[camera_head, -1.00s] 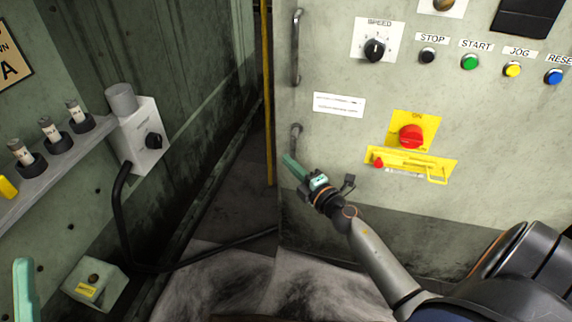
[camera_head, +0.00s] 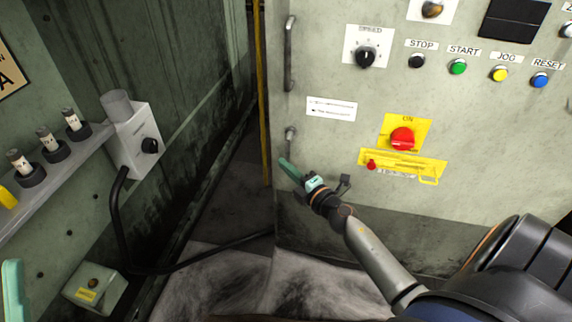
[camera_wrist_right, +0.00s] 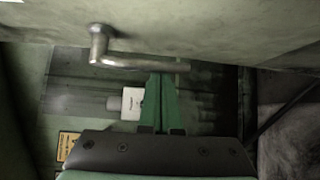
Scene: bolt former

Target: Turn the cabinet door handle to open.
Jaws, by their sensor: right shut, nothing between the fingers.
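The cabinet (camera_head: 340,190) is a pale, worn metal front with its door shut. A metal lever handle (camera_head: 290,138) sits low at its left edge; its lever shows across the right wrist view (camera_wrist_right: 140,61). My right gripper (camera_head: 286,167) is shut and empty, just below the handle. In the right wrist view its green fingers (camera_wrist_right: 158,98) are together, with the tips close to the lever's underside; I cannot tell whether they touch.
A long upper pull handle (camera_head: 290,53), a red switch (camera_head: 402,138) on yellow plates and several buttons are on the cabinet front. A yellow post (camera_head: 263,100) stands beside its left edge. A grey switch box (camera_head: 135,137) with a black cable is on the left wall.

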